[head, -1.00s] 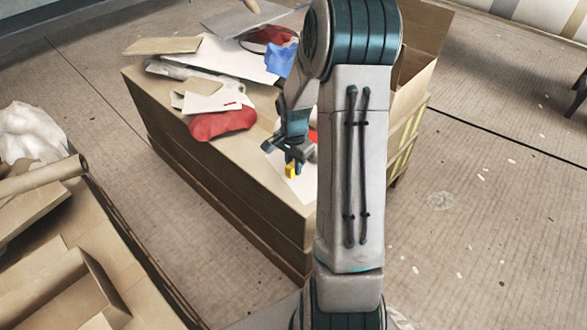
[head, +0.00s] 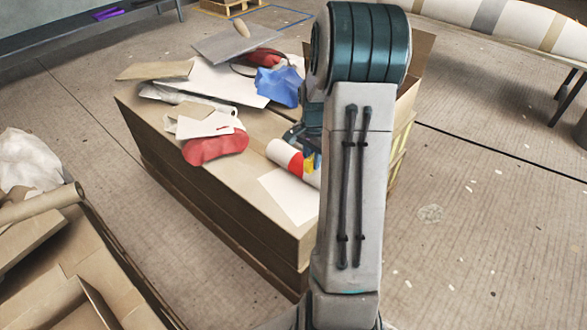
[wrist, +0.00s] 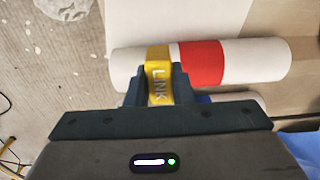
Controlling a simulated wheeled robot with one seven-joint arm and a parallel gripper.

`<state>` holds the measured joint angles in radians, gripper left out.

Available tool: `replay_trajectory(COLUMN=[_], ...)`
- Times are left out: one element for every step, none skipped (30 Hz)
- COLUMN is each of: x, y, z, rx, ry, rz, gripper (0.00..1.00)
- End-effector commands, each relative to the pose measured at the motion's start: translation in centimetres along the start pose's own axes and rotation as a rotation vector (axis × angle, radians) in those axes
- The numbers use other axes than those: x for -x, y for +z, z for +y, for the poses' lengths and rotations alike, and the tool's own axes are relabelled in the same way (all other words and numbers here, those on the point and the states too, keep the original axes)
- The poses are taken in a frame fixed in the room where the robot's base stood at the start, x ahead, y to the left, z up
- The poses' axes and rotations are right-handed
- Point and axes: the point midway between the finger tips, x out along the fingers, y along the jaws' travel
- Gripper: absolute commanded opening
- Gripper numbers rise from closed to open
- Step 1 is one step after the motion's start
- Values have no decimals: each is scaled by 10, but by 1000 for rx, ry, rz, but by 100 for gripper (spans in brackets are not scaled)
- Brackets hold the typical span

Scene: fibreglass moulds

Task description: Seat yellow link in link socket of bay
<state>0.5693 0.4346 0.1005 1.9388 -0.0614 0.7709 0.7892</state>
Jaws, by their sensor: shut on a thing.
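The yellow link (wrist: 157,72), marked LINK, is between the two fingers of my gripper (wrist: 159,88) in the wrist view. My gripper is shut on it. Its far end overlaps a white roll with a red band (wrist: 202,62); I cannot tell whether they touch. In the head view a small part of the yellow link (head: 309,167) shows beside the roll (head: 283,153), and my arm hides most of my gripper (head: 308,155). I cannot make out the link socket or the bay in either view.
A long brown box-like bench (head: 225,205) carries the roll, a white sheet (head: 288,197), a red bag-like thing (head: 215,149), a blue cloth (head: 279,86) and several flat sheets. An open carton (head: 418,62) stands behind my arm. Cardboard (head: 60,270) lies at the left.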

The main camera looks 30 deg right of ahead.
Motion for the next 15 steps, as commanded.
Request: replay_trajectory(x=[8,10,13,15,17,19,20,21,21,22,22,22,22,22,22], y=[-9,-13,-17,-20,-23,-27,-29,-30,-31,-32,-32,-33,-32,-31,-29], z=[4,6,9,11,12,14,15,16,17,17,18,18,17,16,13], rx=[-3,-3,-2,-3,-3,-2,-1,-1,-1,0,0,2,5,12,28], ry=[-1,-2,-1,-1,-1,-1,-1,-1,0,0,0,0,0,0,0], rz=[1,1,0,0,0,0,0,0,0,-1,-1,-1,-1,-1,-1], gripper=[0,0,0,0,0,0,0,0,0,0,0,0,0,0,0])
